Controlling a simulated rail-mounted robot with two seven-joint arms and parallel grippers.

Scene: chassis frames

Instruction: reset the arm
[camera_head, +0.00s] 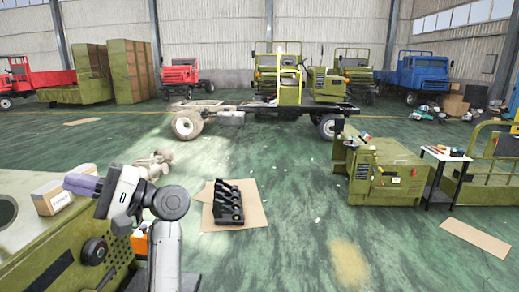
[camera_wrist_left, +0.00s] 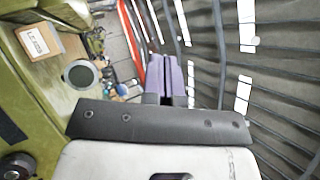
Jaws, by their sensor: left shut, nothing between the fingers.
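My left arm comes in at the lower left of the head view. Its gripper (camera_head: 80,184) has purple fingers that point left, close to a cardboard box (camera_head: 50,198) on a green machine body (camera_head: 30,240). In the left wrist view the purple fingers of the gripper (camera_wrist_left: 166,72) lie side by side, shut with nothing between them. The same labelled box (camera_wrist_left: 40,40) shows at the upper left there, apart from the fingers. My right gripper is not in view.
A black part (camera_head: 228,203) lies on flat cardboard (camera_head: 252,212) on the green floor. A bare chassis frame (camera_head: 255,107) stands behind. A green machine (camera_head: 385,170) and a small table (camera_head: 445,155) stand at right. The middle floor is mostly clear.

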